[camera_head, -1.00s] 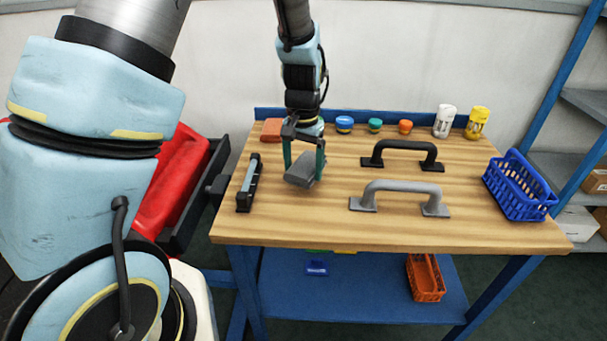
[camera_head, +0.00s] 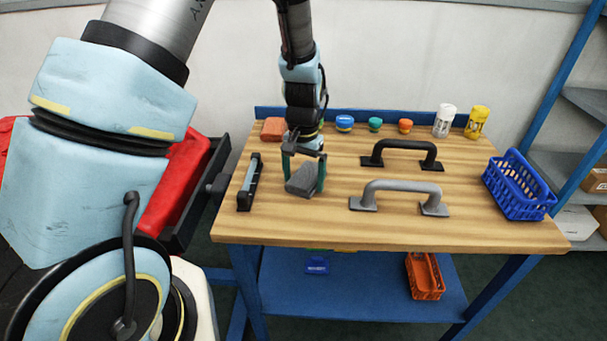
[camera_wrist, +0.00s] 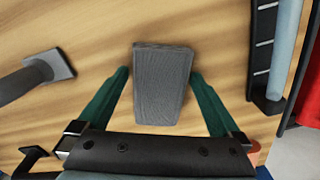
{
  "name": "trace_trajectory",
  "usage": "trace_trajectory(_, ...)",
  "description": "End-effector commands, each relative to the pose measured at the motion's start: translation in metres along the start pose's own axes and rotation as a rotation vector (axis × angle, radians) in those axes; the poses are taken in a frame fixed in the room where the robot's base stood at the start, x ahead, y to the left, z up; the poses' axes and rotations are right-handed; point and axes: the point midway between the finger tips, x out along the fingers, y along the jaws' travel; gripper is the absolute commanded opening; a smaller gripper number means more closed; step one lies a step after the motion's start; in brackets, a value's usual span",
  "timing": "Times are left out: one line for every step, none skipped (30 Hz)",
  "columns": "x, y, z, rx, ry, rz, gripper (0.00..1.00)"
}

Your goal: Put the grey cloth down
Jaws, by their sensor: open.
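The grey cloth (camera_head: 302,181), a folded wedge-like block, is on the wooden table (camera_head: 330,225), left of the grey handle. It also shows in the wrist view (camera_wrist: 162,84), lying between the two green fingers with a gap on each side. My gripper (camera_head: 304,190) points down over the cloth with its fingers open on either side of it. The gripper also shows in the wrist view (camera_wrist: 162,88). The cloth appears to rest on the wood; its underside is hidden.
A black holder with a light-blue bar (camera_head: 249,182) is left of the cloth. A grey handle (camera_head: 400,195) and a black handle (camera_head: 402,153) are to the right. A blue basket (camera_head: 519,188) stands at the right edge. Coloured lids and bottles line the back. Bare wood lies in front.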

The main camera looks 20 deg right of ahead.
Motion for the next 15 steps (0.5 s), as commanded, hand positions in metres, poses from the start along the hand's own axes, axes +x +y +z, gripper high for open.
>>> trace_trajectory(-0.002,0.0,0.0,0.0,0.0,0.0,1.0)
trace_trajectory(-0.004,0.0,0.0,0.0,0.001,0.0,1.0)
trace_trajectory(-0.005,0.0,0.0,0.0,0.002,0.0,1.0)
trace_trajectory(-0.007,0.0,-0.001,0.001,0.003,0.0,1.0)
trace_trajectory(-0.01,0.0,-0.001,0.001,0.004,0.0,1.0)
trace_trajectory(-0.015,0.0,-0.001,0.001,0.005,0.0,1.0)
trace_trajectory(-0.02,0.0,-0.001,0.0,0.005,0.0,1.0)
trace_trajectory(-0.024,0.0,-0.001,0.0,0.006,0.0,1.0)
trace_trajectory(-0.032,0.0,-0.001,-0.001,0.006,0.0,1.0)
trace_trajectory(-0.038,0.0,-0.002,0.0,0.007,0.0,1.0)
trace_trajectory(-0.044,0.0,-0.002,0.0,0.007,0.0,1.0)
trace_trajectory(-0.053,0.0,-0.001,0.001,0.007,0.0,1.0)
trace_trajectory(-0.059,0.0,-0.002,0.001,0.008,0.0,1.0)
trace_trajectory(-0.066,0.0,-0.002,0.001,0.008,0.0,1.0)
trace_trajectory(-0.074,0.0,-0.002,0.001,0.007,0.0,1.0)
